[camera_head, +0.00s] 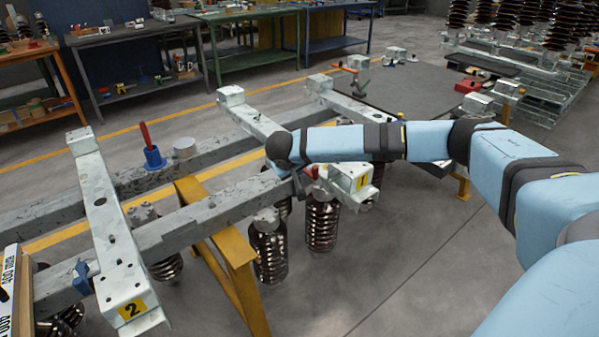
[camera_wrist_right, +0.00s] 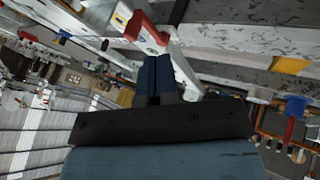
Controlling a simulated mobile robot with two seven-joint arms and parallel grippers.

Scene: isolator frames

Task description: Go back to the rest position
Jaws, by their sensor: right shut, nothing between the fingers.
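My right arm comes in from the right in the head view and reaches across to the isolator frame (camera_head: 190,230). My right gripper (camera_wrist_right: 153,60) shows in the wrist view with its two dark blue fingers together and nothing between them. Just beyond the fingertips is a red lever (camera_wrist_right: 146,32) on a pale bracket; I cannot tell whether they touch. In the head view the gripper is mostly hidden behind my wrist, and a bit of red shows beside it. My left gripper is in neither view.
A crossbeam with a yellow "2" label (camera_head: 131,310) lies on the frame at left. Ribbed insulators (camera_head: 268,255) hang below, beside a yellow trestle (camera_head: 235,250). The floor (camera_head: 420,270) below my arm is clear.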

